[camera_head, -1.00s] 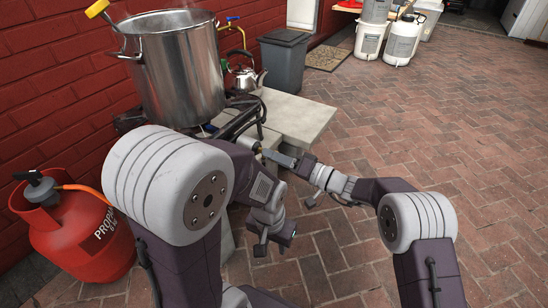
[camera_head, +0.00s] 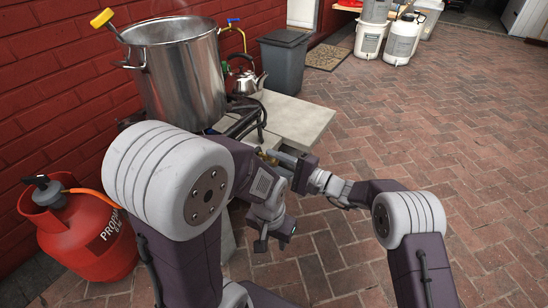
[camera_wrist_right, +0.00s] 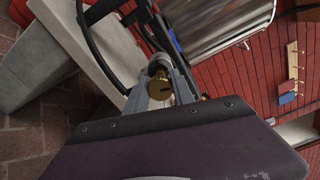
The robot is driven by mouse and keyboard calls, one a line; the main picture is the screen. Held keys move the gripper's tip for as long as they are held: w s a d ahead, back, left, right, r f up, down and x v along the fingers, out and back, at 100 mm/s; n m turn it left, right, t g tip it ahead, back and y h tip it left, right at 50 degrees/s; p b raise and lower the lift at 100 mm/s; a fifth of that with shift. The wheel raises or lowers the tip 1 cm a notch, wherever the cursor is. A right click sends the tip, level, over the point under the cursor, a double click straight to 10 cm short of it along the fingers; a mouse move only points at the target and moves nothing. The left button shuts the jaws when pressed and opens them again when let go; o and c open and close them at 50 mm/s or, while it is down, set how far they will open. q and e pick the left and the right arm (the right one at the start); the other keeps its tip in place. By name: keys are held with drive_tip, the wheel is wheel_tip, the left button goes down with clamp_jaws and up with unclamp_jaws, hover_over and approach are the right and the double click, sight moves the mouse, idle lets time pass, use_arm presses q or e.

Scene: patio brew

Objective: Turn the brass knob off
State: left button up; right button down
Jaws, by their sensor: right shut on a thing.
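The brass knob (camera_wrist_right: 159,91) shows in the right wrist view between the fingers of my right gripper (camera_wrist_right: 160,84). In the head view my right gripper (camera_head: 277,157) is at the burner's near right side, shut on the brass knob, of which only a little brass shows. The black burner frame (camera_head: 245,122) stands under a large steel pot (camera_head: 179,75). My left gripper (camera_head: 272,240) hangs lower, its fingers apart and empty, away from the knob.
A red propane tank (camera_head: 88,238) with an orange hose stands at the left by the brick wall. A steel kettle (camera_head: 248,82) and a grey bin (camera_head: 285,62) are behind the burner. Pale slabs (camera_head: 300,118) lie beside it.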

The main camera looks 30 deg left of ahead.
drive_tip(key=m+p, duration=0.2)
drive_tip(key=m, duration=0.2)
drive_tip(key=shift+r+m+p, duration=0.15)
drive_tip(key=shift+m+p, duration=0.15)
drive_tip(key=shift+p, duration=0.1)
drive_tip(key=m+p, duration=0.2)
drive_tip(key=m, duration=0.1)
drive_tip(key=shift+m, duration=0.4)
drive_tip(key=m+p, duration=0.2)
drive_tip(key=m, duration=0.2)
drive_tip(key=shift+w+m+p, duration=0.1)
drive_tip(key=shift+m+p, duration=0.4)
drive_tip(key=shift+m, duration=0.7)
drive_tip(key=c, duration=1.1)
unclamp_jaws()
drive_tip(key=shift+o, duration=0.2)
